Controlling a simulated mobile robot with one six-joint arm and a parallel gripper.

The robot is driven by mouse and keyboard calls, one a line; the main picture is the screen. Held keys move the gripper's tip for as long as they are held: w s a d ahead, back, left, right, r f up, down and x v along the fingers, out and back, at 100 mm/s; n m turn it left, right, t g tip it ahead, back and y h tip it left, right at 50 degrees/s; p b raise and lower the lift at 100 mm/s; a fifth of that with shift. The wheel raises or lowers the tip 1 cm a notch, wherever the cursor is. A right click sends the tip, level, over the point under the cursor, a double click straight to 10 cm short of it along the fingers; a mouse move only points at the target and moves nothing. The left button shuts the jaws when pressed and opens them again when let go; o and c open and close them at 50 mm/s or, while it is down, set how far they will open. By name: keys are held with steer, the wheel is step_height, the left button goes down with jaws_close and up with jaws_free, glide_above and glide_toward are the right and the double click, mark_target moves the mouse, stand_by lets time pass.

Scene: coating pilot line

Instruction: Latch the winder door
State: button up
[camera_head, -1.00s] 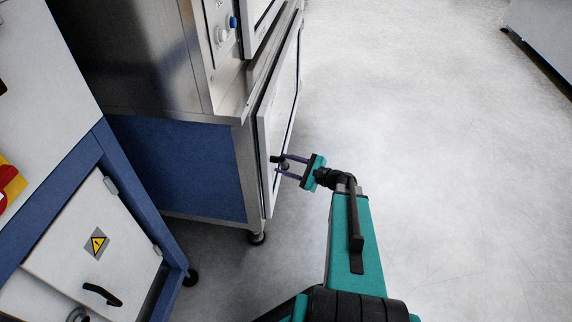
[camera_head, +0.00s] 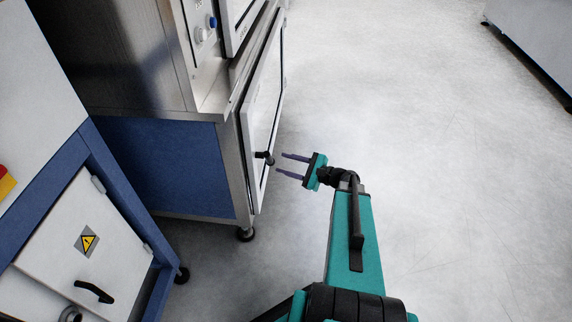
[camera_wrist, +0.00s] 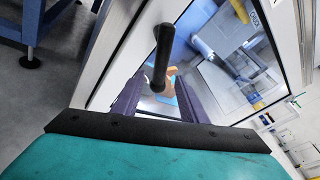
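The winder door (camera_head: 254,130) is a white-framed panel with a window, low on the steel and blue machine. It looks nearly flush with the cabinet; I cannot tell whether it is fully shut. A black handle (camera_head: 265,157) sticks out near its lower near edge. In the wrist view the handle (camera_wrist: 162,58) appears as a dark upright bar in front of the door's frame and glass (camera_wrist: 215,65). My gripper (camera_head: 281,164) is open and empty, its two purple fingers pointing at the handle. The fingertips are just right of the handle, with a small gap in the head view.
A blue-framed cabinet with a white door (camera_head: 85,255) and warning sign stands at the left. Knobs (camera_head: 204,29) sit on the machine's upper panel. The floor (camera_head: 420,130) on the right is clear up to a grey unit (camera_head: 540,45) at the far right.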

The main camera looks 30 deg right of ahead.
steer(key=shift+a, duration=0.1)
steer(key=c, duration=0.5)
steer(key=s+a+f+n+g, duration=0.1)
steer(key=a+f+g, duration=0.1)
steer(key=a+f, duration=0.1)
steer(key=s+a+f+n+g+y, duration=0.1)
steer(key=a+f+n+g, duration=0.1)
steer(key=a, duration=0.4)
steer(key=s+a+f+n+g, duration=0.1)
steer(key=a+f+n, duration=0.1)
steer(key=a+f, duration=0.2)
steer(key=shift+s+a+f+g+y, duration=0.25)
steer(key=shift+s+f+g+y, duration=0.05)
steer(key=shift+f+g, duration=0.15)
jaws_close()
steer(key=s+a+f+n+g, duration=0.6)
steer(key=s+a+f, duration=0.3)
steer(key=a, duration=0.1)
steer(key=s+f+n+g+h, duration=0.3)
steer(key=s+n, duration=0.3)
steer(key=s, duration=0.3)
steer(key=s+a+f+n+g+h, duration=0.1)
steer(key=s+f+n+g+h, duration=0.3)
steer(key=s, duration=0.5)
step_height(320, 180, down, 2)
steer(key=n+h, duration=0.2)
steer(key=n, duration=0.1)
steer(key=shift+s+f, duration=0.15)
steer(key=shift+s, duration=0.15)
